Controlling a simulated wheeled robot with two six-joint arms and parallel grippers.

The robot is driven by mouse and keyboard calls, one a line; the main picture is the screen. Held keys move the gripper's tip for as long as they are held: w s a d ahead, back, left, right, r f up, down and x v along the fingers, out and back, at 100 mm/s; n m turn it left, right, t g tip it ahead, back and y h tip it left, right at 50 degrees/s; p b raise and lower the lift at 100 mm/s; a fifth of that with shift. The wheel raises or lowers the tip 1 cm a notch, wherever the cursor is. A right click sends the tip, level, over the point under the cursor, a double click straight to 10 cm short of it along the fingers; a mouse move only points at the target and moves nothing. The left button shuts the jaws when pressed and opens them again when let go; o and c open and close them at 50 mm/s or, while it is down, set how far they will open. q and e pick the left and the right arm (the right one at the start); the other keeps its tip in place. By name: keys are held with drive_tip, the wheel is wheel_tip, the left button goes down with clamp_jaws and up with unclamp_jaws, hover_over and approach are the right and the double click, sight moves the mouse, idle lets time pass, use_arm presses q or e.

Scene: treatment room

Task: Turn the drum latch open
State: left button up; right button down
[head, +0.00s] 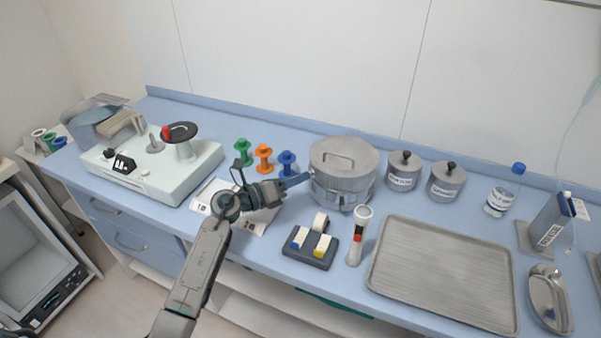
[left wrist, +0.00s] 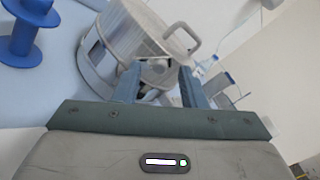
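The drum (head: 343,165) is a round grey metal vessel with a lid and a top handle, standing at the middle of the blue counter. It also shows in the left wrist view (left wrist: 125,42), with its handle at the right. My left gripper (head: 303,178) is at the drum's left side, pointing right at its wall. In the left wrist view the two fingers (left wrist: 160,84) are apart, with a small grey part, seemingly the latch (left wrist: 157,70), seen between them. I cannot tell whether the fingers touch it. My right gripper is not in view.
Blue (head: 287,162), orange (head: 264,157) and green (head: 243,151) spools stand left of the drum. A dark block rack (head: 309,256) and a white cylinder (head: 358,237) stand in front. Two lidded canisters (head: 403,172) and a large tray (head: 443,272) are at the right.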

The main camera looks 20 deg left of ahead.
use_arm(q)
drive_tip(key=shift+x, duration=0.8)
clamp_jaws()
drive_tip(key=shift+s, duration=0.1)
drive_tip(key=shift+f, duration=0.1)
